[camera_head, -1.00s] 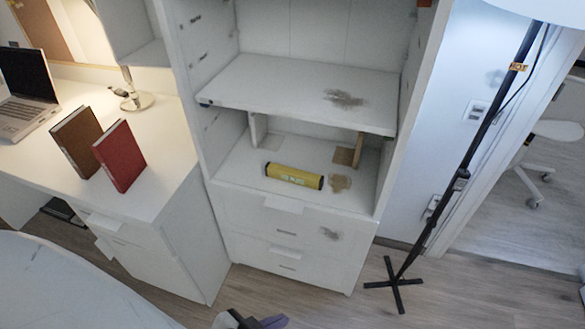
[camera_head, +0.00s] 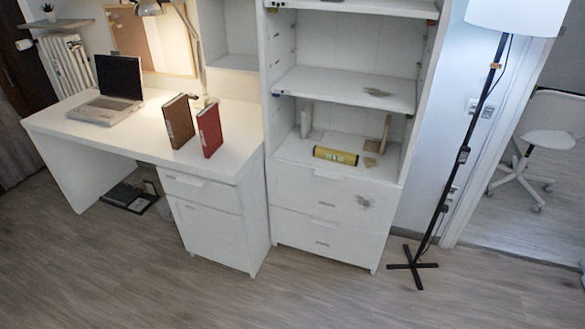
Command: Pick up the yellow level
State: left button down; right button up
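The yellow level (camera_head: 335,155) is a short yellow bar with dark ends. It lies on the lower open shelf (camera_head: 290,150) of the white shelf unit, near the front edge and above the drawers. Neither of my grippers shows in the head view now, so nothing is seen touching the level.
A brown book (camera_head: 179,121) and a red book (camera_head: 209,130) stand on the white desk (camera_head: 110,133), with a laptop (camera_head: 112,92) further left. A black floor lamp (camera_head: 463,155) stands right of the shelf unit. The wood floor (camera_head: 180,285) in front is clear.

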aim_at(346, 158)
jog(key=u, duration=0.6)
jog(key=i, duration=0.65)
jog(key=u, duration=0.5)
